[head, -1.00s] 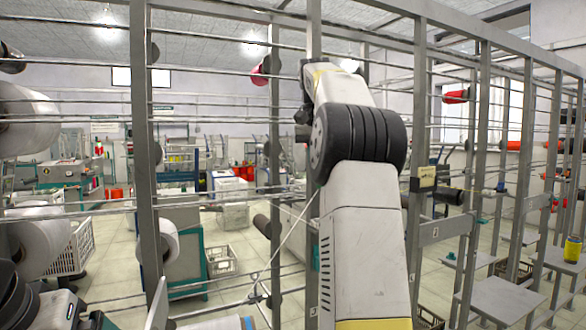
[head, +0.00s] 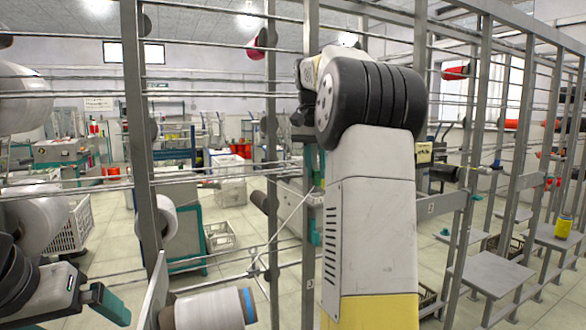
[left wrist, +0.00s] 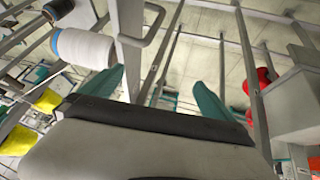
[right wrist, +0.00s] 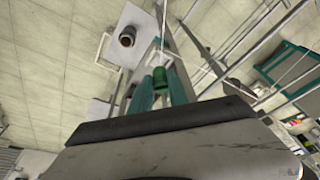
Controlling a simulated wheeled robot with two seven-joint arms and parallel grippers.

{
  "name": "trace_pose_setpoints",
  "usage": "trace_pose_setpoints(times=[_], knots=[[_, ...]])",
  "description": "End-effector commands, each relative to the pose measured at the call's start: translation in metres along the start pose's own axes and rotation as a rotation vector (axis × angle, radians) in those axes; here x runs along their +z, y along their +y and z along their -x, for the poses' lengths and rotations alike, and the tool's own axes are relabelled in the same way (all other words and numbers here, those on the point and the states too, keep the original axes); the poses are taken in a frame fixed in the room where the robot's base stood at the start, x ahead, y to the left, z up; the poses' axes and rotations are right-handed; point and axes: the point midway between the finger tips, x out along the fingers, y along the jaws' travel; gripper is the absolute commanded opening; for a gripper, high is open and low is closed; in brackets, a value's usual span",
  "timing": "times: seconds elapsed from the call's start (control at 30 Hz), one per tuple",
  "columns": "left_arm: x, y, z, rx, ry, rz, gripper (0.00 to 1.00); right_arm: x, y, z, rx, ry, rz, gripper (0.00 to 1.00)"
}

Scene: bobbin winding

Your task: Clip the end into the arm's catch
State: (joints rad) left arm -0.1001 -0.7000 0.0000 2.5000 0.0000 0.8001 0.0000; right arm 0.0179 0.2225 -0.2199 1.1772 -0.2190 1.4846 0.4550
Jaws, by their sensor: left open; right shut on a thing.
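My right gripper (head: 316,222) is at the frame, right of the thin wire arm (head: 258,266). In the right wrist view its teal fingers (right wrist: 158,88) are shut on a small dark green piece (right wrist: 160,78). A pale thread (head: 290,222) slants from the wire arm up to the right gripper. The catch is too small to make out. A white wound bobbin with a blue end (head: 212,308) is at lower centre; it also shows in the left wrist view (left wrist: 82,48). My left gripper (head: 112,305), lower left, is open and empty; its fingers (left wrist: 152,90) are spread apart.
Grey uprights and horizontal rails stand close around both arms. Large white rolls (head: 40,212) sit at left, and a smaller one (head: 163,218) hangs by an upright. Grey shelf plates (head: 490,270) are at right. The floor behind is partly clear.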

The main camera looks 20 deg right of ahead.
Motion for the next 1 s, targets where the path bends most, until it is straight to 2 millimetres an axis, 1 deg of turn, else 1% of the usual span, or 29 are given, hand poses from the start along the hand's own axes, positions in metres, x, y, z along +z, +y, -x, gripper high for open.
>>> trace_pose_setpoints(times=[0.27,1.0], knots=[[0.000,0.000,0.000,0.000,0.000,0.000,1.00,0.001,0.000,-0.003,0.000,0.000,0.000,0.00],[0.000,0.000,0.000,0.000,0.000,0.000,1.00,0.006,0.000,-0.024,0.000,0.000,-0.001,0.00]])
